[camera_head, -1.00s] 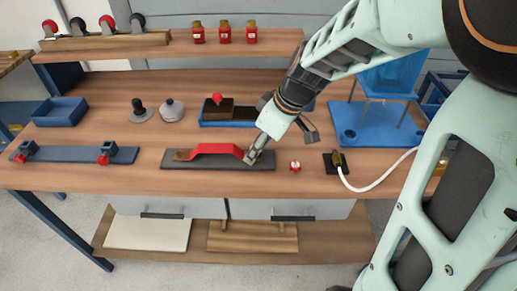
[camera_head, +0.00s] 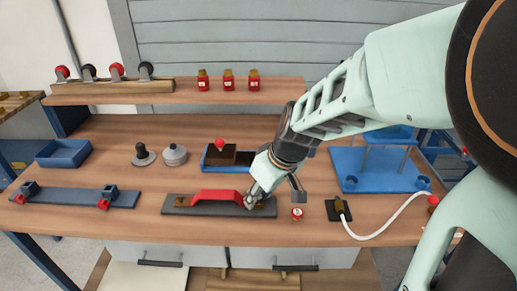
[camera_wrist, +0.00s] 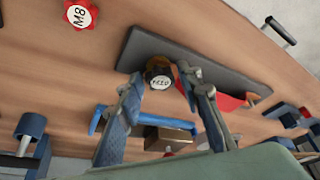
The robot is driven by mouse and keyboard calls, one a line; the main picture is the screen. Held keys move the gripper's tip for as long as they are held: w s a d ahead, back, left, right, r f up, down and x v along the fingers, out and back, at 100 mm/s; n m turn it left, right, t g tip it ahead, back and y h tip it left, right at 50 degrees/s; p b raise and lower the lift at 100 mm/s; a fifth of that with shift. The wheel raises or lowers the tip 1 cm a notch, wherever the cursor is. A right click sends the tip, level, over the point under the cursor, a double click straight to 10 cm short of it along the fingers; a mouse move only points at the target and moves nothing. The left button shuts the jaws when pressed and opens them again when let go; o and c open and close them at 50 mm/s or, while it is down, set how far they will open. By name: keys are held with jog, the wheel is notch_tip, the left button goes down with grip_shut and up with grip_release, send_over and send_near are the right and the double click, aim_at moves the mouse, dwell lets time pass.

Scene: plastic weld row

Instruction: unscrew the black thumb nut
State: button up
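The black thumb nut (camera_wrist: 160,73) is a dark round knob with a pale marking on its face. It stands by one end of the red handle (camera_head: 217,195), on a dark grey plate (camera_head: 185,212). In the wrist view the same plate (camera_wrist: 225,75) lies behind the nut. My gripper (camera_head: 252,203) is low over the plate's right end and hides the nut in the head view. In the wrist view my gripper (camera_wrist: 166,82) has its fingers spread, one on each side of the nut, with a gap showing. I cannot tell any contact.
A red knob marked M8 (camera_wrist: 78,14) sits right of the plate; the head view shows it too (camera_head: 297,213). A black connector with a white cable (camera_head: 339,207) lies farther right. A blue tray with a brown block (camera_head: 219,157) is behind the plate. A blue rail (camera_head: 75,197) lies left.

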jog(key=c, duration=0.7)
jog(key=shift+o, duration=0.2)
jog(key=shift+w+f+n+g+y+b, duration=0.15)
jog(key=shift+n+g+y+b, duration=0.3)
jog(key=shift+n, duration=0.65)
jog(key=n+b, duration=0.1)
jog(key=n, duration=0.1)
jog(key=shift+n+g+y, duration=0.25)
jog(key=shift+n+g, duration=0.1)
jog(key=shift+n, duration=0.05)
jog(key=n, duration=0.2)
jog(key=n+g, duration=0.1)
jog(key=shift+w+r+n, duration=0.15)
jog(key=shift+r+n, duration=0.05)
jog(key=shift+n, duration=0.2)
jog(key=n, duration=0.1)
jog(key=n+g+p, duration=0.1)
jog(key=shift+w+a+r+n+g, duration=0.1)
jog(key=shift+a+r+n+g, duration=0.05)
jog(key=shift+n+g, duration=0.2)
jog(key=n+g+p, duration=0.1)
jog(key=n, duration=0.2)
jog(key=shift+w, duration=0.1)
jog(key=shift+n, duration=0.25)
jog(key=shift+r+p, duration=2)
jog(key=shift+r, duration=0.35)
